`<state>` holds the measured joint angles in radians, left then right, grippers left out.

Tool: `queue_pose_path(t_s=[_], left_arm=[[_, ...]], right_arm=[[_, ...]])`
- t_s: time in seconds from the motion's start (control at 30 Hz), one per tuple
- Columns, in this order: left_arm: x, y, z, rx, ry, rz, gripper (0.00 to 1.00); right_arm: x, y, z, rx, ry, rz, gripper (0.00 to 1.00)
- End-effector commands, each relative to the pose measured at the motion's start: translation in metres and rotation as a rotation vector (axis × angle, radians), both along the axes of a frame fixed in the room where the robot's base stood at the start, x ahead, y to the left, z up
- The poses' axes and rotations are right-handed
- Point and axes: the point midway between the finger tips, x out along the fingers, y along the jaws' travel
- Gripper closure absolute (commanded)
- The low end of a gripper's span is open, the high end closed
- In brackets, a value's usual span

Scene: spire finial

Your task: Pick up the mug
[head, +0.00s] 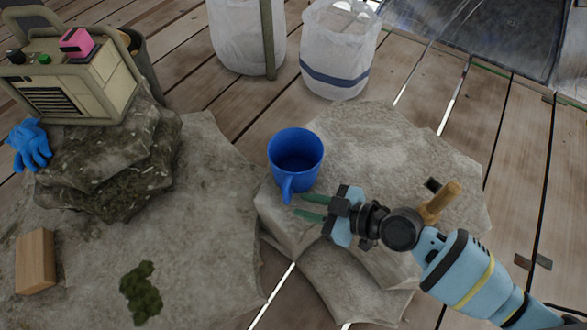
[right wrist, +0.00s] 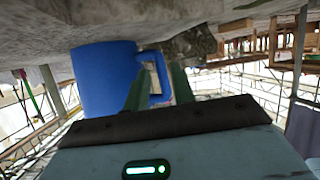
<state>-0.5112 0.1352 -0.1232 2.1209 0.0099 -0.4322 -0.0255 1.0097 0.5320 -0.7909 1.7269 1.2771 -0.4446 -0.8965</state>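The blue mug (head: 296,160) stands upright on a grey stone block, its handle pointing toward the front. My right gripper (head: 309,207) is just in front of and to the right of the mug, its green fingers parted near the handle. In the right wrist view the mug (right wrist: 103,80) is at the left, and its handle shows between the two fingertips of my right gripper (right wrist: 159,80). I cannot tell whether a finger touches the handle. My left gripper is not in view.
A brown handle-like piece (head: 441,203) lies on the stone right of the mug. White bags (head: 340,50) stand behind. A radio-like box (head: 70,80) and a blue glove (head: 29,145) are at left, a wooden block (head: 35,262) at front left.

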Motion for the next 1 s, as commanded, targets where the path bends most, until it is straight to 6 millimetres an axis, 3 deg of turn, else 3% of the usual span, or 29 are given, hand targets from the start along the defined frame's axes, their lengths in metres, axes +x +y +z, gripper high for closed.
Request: queue_pose_path(t_s=[0.23,0.6,0.87,1.0], left_arm=[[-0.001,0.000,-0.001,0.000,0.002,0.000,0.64],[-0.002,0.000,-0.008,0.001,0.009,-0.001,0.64],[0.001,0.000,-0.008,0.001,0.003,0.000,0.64],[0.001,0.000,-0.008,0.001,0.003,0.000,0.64]], right_arm=[[0.005,0.009,-0.002,0.001,0.000,0.001,0.75],[0.026,0.048,-0.011,0.001,0.001,0.001,0.75],[0.027,0.050,-0.012,-0.001,0.000,0.000,0.75],[0.027,0.050,-0.012,-0.001,0.000,0.000,0.89]])
